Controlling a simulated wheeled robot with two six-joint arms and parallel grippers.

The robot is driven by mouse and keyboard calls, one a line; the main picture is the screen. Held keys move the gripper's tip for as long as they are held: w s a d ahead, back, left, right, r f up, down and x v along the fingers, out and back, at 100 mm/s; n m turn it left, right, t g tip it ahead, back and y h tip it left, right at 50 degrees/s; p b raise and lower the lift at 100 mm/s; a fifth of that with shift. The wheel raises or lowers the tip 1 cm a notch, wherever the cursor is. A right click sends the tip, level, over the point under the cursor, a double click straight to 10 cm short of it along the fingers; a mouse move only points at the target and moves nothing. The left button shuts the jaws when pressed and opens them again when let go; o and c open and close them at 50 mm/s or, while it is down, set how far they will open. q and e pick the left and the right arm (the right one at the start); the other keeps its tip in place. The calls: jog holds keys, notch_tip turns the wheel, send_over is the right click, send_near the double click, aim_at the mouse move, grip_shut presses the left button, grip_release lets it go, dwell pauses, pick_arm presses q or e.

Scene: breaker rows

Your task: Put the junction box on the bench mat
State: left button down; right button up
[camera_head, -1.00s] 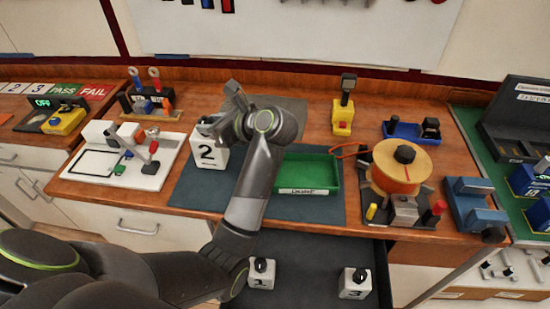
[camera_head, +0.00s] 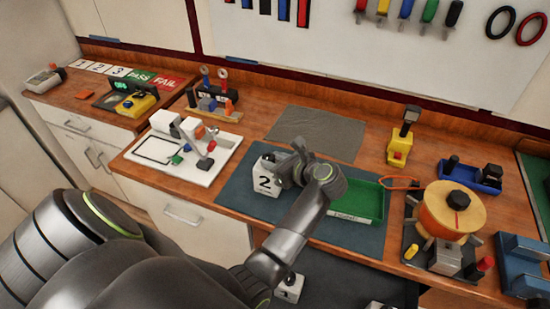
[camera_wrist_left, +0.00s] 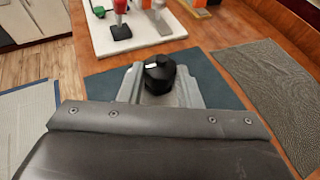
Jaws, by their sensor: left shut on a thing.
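The junction box (camera_head: 264,181) is a white cube marked 2 with a black knob on top. It is upright over the left part of the dark blue-grey bench mat (camera_head: 232,196); I cannot tell whether its base touches. My left gripper (camera_head: 277,163) is at the box's top, shut on its knob. In the left wrist view the black knob (camera_wrist_left: 159,74) sits between the grey fingers, with the bench mat (camera_wrist_left: 215,82) around it; the white body is hidden there. My right gripper is not in view.
A green tray (camera_head: 352,213) lies on the mat's right part. A white board with small parts (camera_head: 160,153) stands left, and a grey textured sheet (camera_head: 318,133) lies behind. Below the front edge, an open drawer holds a white box marked 1 (camera_head: 288,290). An orange reel (camera_head: 450,211) stands right.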

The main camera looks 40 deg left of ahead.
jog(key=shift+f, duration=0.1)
pick_arm(q)
jog(key=shift+f+b, duration=0.15)
jog(key=shift+b, duration=0.15)
jog(key=c, duration=1.1)
grip_release()
jog(key=shift+o, duration=0.3)
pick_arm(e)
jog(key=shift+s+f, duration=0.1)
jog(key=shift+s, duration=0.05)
